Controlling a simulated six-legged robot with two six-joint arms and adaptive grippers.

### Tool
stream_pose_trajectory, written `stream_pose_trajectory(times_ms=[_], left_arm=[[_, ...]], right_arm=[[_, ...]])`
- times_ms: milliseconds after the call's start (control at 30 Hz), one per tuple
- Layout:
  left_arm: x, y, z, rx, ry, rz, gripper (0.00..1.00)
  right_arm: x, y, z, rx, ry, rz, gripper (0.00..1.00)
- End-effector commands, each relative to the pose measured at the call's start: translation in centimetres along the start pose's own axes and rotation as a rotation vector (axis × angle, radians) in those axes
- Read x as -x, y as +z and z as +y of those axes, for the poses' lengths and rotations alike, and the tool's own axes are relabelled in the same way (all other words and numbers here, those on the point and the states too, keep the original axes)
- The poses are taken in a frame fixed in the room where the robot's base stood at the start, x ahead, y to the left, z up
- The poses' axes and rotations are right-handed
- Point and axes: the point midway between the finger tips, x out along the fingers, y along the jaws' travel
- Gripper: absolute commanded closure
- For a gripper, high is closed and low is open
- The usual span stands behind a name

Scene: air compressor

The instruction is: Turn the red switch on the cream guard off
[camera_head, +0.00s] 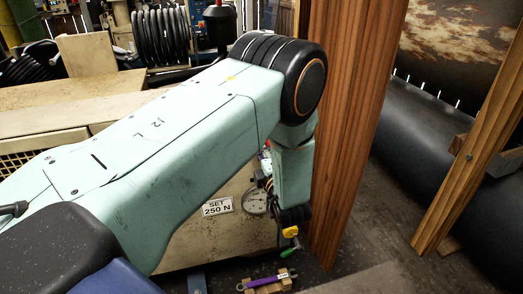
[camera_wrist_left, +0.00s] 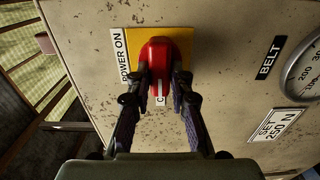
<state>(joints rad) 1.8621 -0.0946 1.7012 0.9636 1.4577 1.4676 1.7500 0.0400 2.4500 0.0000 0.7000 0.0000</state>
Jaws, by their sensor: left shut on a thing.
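The red switch (camera_wrist_left: 166,50) sits on a yellow plate on the cream guard (camera_wrist_left: 225,50) in the left wrist view. A "POWER ON" label is beside the plate. The two dark fingers of my left gripper (camera_wrist_left: 161,78) are closed on the red switch from both sides. A white mark shows on the switch between the fingers. A label below it is partly covered, so its text cannot be read in full. In the head view my left arm hides the switch and much of the cream guard (camera_head: 190,245). My right gripper is in neither view.
A round gauge (camera_wrist_left: 304,75) and a "SET 250 N" label (camera_wrist_left: 275,125) are on the guard. A wooden post (camera_head: 350,120) stands close beside my left arm. A dark tank (camera_head: 420,150) is at right. A purple-handled item (camera_head: 267,282) is low in front.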

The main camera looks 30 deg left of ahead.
Motion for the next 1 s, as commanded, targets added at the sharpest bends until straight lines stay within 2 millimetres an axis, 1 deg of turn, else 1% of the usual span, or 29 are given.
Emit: stream_pose_trajectory(times_ms=[333,367,600,633,900,1000], left_arm=[[0.08,-0.06,-0.21,0.003,-0.005,0.0,1.0],[0.09,-0.06,-0.22,0.003,-0.005,0.0,0.79],[0.05,-0.03,-0.13,0.003,-0.003,0.0,0.58],[0.05,-0.02,-0.12,0.003,-0.003,0.0,0.57],[0.08,0.01,-0.05,0.003,-0.001,0.0,0.57],[0.74,0.12,-0.06,0.002,-0.002,-0.004,0.57]], right_arm=[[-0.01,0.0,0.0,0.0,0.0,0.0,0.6],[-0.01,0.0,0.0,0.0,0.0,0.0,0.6],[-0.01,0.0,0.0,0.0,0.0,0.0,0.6],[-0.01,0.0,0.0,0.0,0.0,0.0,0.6],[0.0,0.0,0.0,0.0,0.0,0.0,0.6],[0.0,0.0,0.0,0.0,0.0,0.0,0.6]])
